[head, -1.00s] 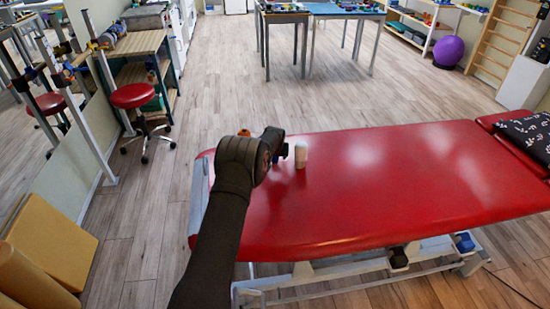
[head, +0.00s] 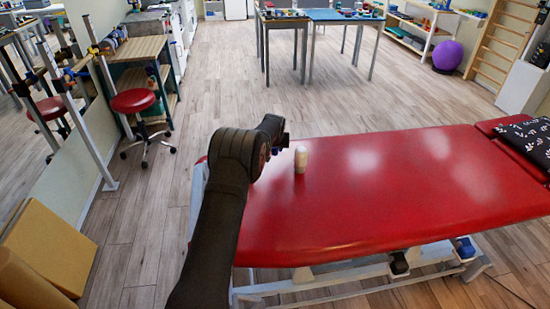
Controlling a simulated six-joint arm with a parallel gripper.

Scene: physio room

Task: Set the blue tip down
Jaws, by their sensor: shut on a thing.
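My gripper (head: 281,143) is near the left end of the red treatment table, mostly hidden behind my own dark arm. It is shut on the blue tip (head: 275,151), of which only a small blue patch shows below the gripper. I cannot tell whether the tip touches the table top. A cream upright cylinder (head: 300,160) stands on the table just right of the gripper, apart from it.
The red treatment table (head: 400,190) is clear to the right, up to a dark patterned pillow (head: 529,140). A red stool (head: 133,101) stands on the floor at left. Tables with small items stand at the back.

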